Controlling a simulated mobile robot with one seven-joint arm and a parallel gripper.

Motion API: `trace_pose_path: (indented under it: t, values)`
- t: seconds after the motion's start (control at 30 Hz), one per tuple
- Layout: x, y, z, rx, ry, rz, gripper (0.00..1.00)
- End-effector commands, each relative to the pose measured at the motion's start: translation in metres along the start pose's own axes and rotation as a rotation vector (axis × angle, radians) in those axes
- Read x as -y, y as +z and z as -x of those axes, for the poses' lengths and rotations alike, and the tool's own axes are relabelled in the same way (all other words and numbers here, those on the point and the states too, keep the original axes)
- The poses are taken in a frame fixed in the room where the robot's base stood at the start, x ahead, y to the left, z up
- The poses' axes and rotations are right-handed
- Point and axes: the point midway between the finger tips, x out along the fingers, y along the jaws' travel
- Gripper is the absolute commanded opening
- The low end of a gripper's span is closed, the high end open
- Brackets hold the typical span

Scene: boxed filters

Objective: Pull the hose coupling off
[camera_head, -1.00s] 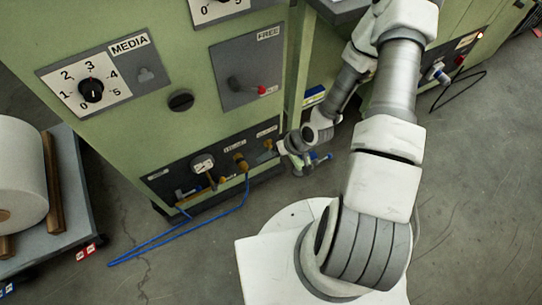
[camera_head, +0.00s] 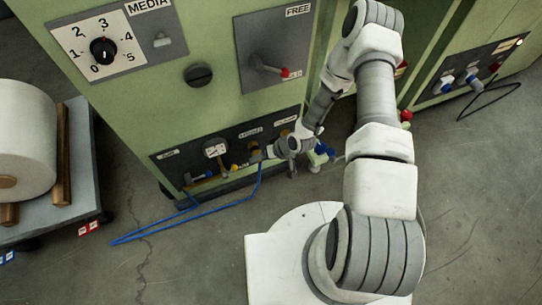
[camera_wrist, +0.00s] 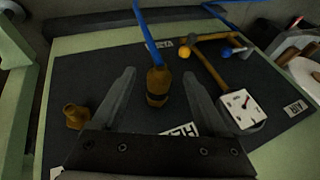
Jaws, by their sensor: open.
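The hose coupling (camera_wrist: 157,86) is a brass-brown cylinder on the dark lower panel, with the blue hose (camera_wrist: 147,28) running out of it. In the wrist view it stands between the two fingers of my gripper (camera_wrist: 158,77). The fingers are open, one on each side, with gaps to the coupling. In the head view my gripper (camera_head: 272,151) is at the panel's right part, close beside the coupling (camera_head: 254,152). The hose (camera_head: 200,211) hangs from there and lies in a loop on the floor.
A bare brass fitting (camera_wrist: 76,116) sits left of my gripper in the wrist view. A white gauge (camera_wrist: 241,110) and a brown pipe (camera_wrist: 213,72) are to the right. In the head view a cart (camera_head: 83,160) with a white roll (camera_head: 24,140) stands at the left.

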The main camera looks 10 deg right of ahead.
Motion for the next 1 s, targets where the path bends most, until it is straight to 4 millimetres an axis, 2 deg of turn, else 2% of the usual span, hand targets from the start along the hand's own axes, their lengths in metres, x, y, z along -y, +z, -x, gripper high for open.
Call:
trace_pose_path:
  t: [0.03,0.2,0.5,0.57,0.93,1.0]
  values:
    - [-0.001,0.001,-0.009,0.000,-0.001,0.002,0.77]
    - [0.000,0.000,-0.018,0.000,0.000,0.000,0.77]
    - [0.000,0.000,-0.019,0.000,0.000,0.000,0.77]
    - [0.000,0.000,-0.019,0.000,0.000,0.000,0.68]
    - [0.000,0.000,-0.019,0.000,0.000,0.000,0.01]
    - [0.000,0.000,-0.019,0.000,0.000,0.000,0.00]
